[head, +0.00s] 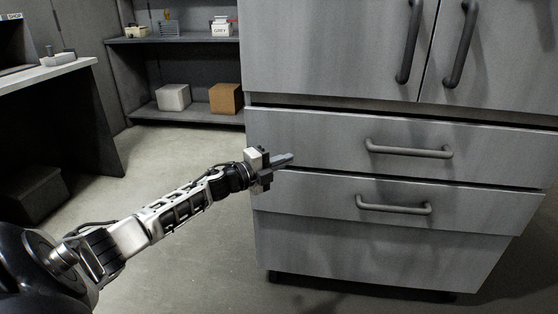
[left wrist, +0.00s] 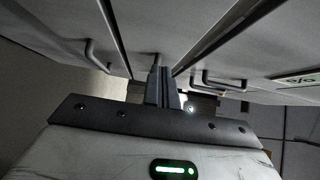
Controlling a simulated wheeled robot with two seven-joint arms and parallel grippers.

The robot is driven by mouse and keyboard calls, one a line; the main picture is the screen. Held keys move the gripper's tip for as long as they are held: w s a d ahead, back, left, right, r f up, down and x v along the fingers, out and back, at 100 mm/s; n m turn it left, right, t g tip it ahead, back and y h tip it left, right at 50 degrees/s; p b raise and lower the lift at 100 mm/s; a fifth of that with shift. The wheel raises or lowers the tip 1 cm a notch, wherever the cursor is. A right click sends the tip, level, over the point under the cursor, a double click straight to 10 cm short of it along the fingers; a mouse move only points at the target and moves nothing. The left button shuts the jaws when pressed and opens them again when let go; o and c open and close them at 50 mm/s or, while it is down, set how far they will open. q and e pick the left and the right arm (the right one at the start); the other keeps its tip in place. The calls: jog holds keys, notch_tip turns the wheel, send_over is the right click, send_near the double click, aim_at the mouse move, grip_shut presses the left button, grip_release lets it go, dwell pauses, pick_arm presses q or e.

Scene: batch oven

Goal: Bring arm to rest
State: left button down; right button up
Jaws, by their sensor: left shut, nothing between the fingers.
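My left arm reaches in from the left in the head view. Its gripper (head: 284,160) is shut and empty, in front of the left part of the grey cabinet's upper drawer (head: 320,137). I cannot tell whether the fingertips touch the drawer front. In the left wrist view the gripper fingers (left wrist: 162,88) are together, with cabinet fronts and handles beyond them. My right gripper is in neither view.
The lower drawer (head: 300,201) has a bar handle (head: 393,208), and the upper drawer has another (head: 408,151). Two tall door handles (head: 410,40) are above. A shelf (head: 190,116) with a white box (head: 173,97) and a brown box (head: 226,98) stands behind. Floor is clear left of the cabinet.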

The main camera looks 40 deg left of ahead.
pick_arm(q)
jog(key=shift+s+a, duration=0.15)
jog(key=shift+s, duration=0.4)
jog(key=s+d+f+n+g+y+p, duration=0.1)
jog(key=s+d+f+n+p, duration=0.1)
jog(key=s+d+f+n, duration=0.3)
jog(key=s+d+f+n+p, duration=0.1)
jog(key=s+d+n, duration=0.15)
jog(key=d, duration=0.45)
jog(key=s+d+f+n+g+y+p, duration=0.1)
jog(key=s+d+f+n+p, duration=0.1)
jog(key=s+d+f+n, duration=0.3)
jog(key=s+d+r+n+g+p, duration=0.2)
jog(key=s+d+n, duration=0.4)
jog(key=s+d, duration=0.7)
jog(key=s+g+p, duration=0.1)
jog(key=g, duration=0.1)
jog(key=shift+d+g+h, duration=0.15)
jog(key=shift+g+h, duration=0.15)
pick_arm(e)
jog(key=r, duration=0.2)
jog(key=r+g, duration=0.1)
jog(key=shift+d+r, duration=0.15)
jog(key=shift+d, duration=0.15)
pick_arm(q)
jog(key=shift+s+r+n, duration=0.1)
jog(key=shift+n, duration=0.15)
